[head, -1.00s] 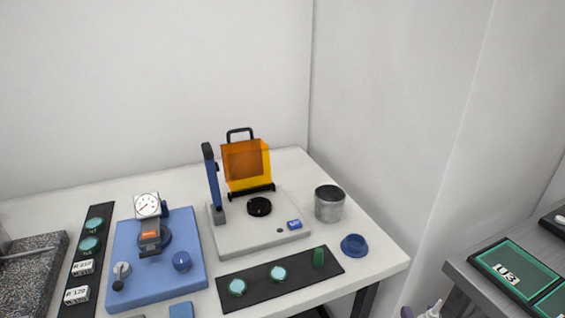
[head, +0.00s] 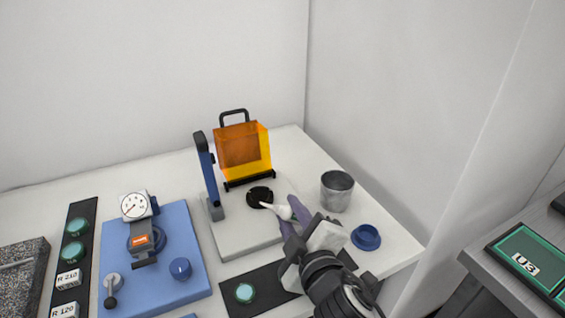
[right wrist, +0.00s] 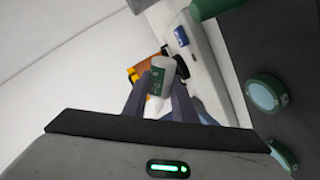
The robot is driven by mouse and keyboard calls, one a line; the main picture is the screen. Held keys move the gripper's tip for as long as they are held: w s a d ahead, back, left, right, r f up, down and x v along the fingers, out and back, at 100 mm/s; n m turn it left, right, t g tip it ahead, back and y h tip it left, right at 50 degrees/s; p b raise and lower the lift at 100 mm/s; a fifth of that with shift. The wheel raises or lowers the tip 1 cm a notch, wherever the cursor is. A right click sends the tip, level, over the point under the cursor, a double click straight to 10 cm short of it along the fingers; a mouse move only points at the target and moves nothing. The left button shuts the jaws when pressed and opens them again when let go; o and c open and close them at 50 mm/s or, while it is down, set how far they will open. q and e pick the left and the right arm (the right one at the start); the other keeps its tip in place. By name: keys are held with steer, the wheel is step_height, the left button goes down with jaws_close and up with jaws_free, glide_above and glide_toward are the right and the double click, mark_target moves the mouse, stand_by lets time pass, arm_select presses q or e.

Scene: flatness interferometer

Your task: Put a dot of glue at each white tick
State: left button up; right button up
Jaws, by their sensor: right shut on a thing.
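My right gripper (head: 293,213) has purple fingers and is shut on a white glue bottle (head: 275,210) with a pointed nozzle. In the right wrist view the bottle (right wrist: 162,75) shows a green label between the fingers. The bottle is tilted, its nozzle pointing left in the head view, close to the right edge of the black round mount (head: 259,194) on the pale instrument base (head: 233,239). I cannot tell whether the tip touches it. The white ticks are too small to make out. My left gripper is not in view.
An orange shield (head: 243,150) and a blue post (head: 207,171) stand around the mount. A metal cup (head: 336,192) and a blue dish (head: 366,237) are at the right. A blue gauge stand (head: 170,225) is left.

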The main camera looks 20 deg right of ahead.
steer(key=w+n, duration=0.2)
steer(key=w+r+n+h, duration=0.1)
steer(key=w+n, duration=0.1)
steer(key=n, duration=0.1)
steer(key=w+n, duration=0.2)
steer(key=n, duration=0.1)
steer(key=shift+d+r+g+h, duration=0.15)
steer(key=shift+d+g+h, duration=0.15)
steer(key=shift+h, duration=0.1)
steer(key=w+d+n, duration=0.1)
steer(key=w+d+n+h, duration=0.1)
steer(key=w, duration=0.1)
steer(key=w+d+r+n, duration=0.1)
steer(key=w, duration=0.1)
steer(key=shift+n, duration=0.3)
step_height(320, 180, down, 2)
steer(key=shift+a+f+b, duration=0.1)
steer(key=shift+f+b, duration=0.15)
steer(key=shift+b, duration=0.2)
steer(key=shift+f, duration=0.4)
steer(key=shift+p, duration=0.4)
steer(key=shift+f, duration=0.45)
